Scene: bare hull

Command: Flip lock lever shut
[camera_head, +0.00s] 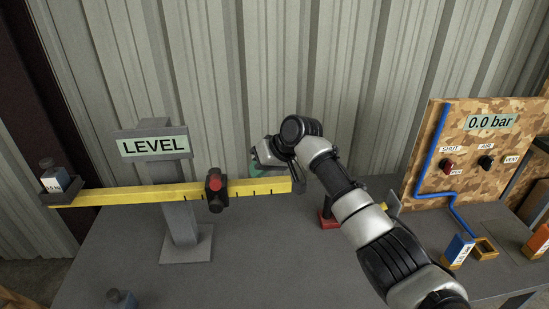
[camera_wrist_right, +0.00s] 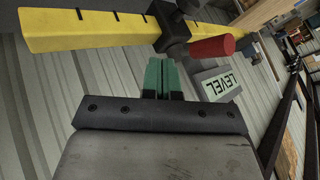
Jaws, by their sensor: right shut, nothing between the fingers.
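A yellow marked beam (camera_head: 165,192) lies nearly level across a grey post, and its right part crosses the wrist view (camera_wrist_right: 85,28). A dark sliding block with a red part (camera_head: 214,184) sits on the beam right of the post. In the right wrist view a red cylindrical lever (camera_wrist_right: 212,48) sticks out from this dark block (camera_wrist_right: 172,30). My right gripper (camera_head: 256,170) is behind the beam's right part, right of the block. Its green fingertips (camera_wrist_right: 162,75) are shut together and empty, apart from the lever. My left gripper is out of view.
A LEVEL sign (camera_head: 153,145) tops the post. A small bottle (camera_head: 55,178) sits in the tray at the beam's left end. A camouflage panel (camera_head: 475,150) reading 0.0 bar stands at right, with bottles near it. The grey table's (camera_head: 260,270) front middle is clear.

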